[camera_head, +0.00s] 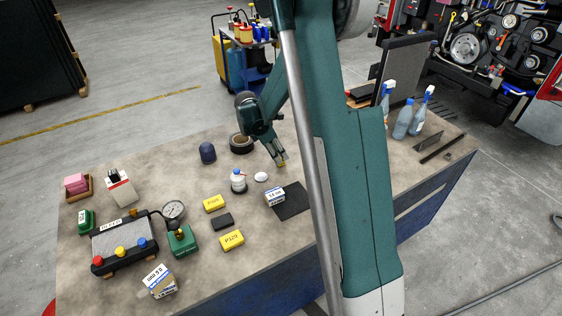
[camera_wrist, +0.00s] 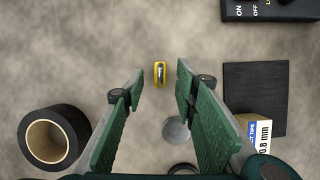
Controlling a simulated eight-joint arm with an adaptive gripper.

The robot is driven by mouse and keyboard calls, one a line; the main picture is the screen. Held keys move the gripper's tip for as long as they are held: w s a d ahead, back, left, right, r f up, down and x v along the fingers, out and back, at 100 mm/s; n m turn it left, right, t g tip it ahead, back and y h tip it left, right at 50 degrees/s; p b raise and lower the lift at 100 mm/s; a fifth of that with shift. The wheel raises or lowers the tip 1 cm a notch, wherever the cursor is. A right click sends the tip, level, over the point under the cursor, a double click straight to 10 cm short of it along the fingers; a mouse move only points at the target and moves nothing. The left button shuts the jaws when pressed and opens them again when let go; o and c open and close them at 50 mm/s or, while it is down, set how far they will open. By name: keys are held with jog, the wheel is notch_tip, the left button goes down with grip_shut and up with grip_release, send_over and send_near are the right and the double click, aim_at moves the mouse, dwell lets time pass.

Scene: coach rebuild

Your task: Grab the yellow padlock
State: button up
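The yellow padlock (camera_wrist: 160,74) is small, with a dark, shiny middle, and lies on the table in the wrist view. It sits just beyond my gripper's fingertips (camera_wrist: 160,80), between their lines. My gripper is open, its two green fingers well apart, with nothing held between them. In the head view my gripper (camera_head: 278,160) points down over the table behind the white round lid. A small yellow spot by the fingertips there may be the padlock (camera_head: 282,163), partly hidden.
A black tape roll (camera_wrist: 45,138) is left of my fingers. A black mat (camera_wrist: 256,95) and a labelled box (camera_wrist: 256,132) are at right. A dark switch box (camera_wrist: 270,8) is at upper right. Spray bottles (camera_head: 403,119) stand right of my arm. The table around the padlock is clear.

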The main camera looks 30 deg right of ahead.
jog(key=shift+x, duration=2)
grip_shut()
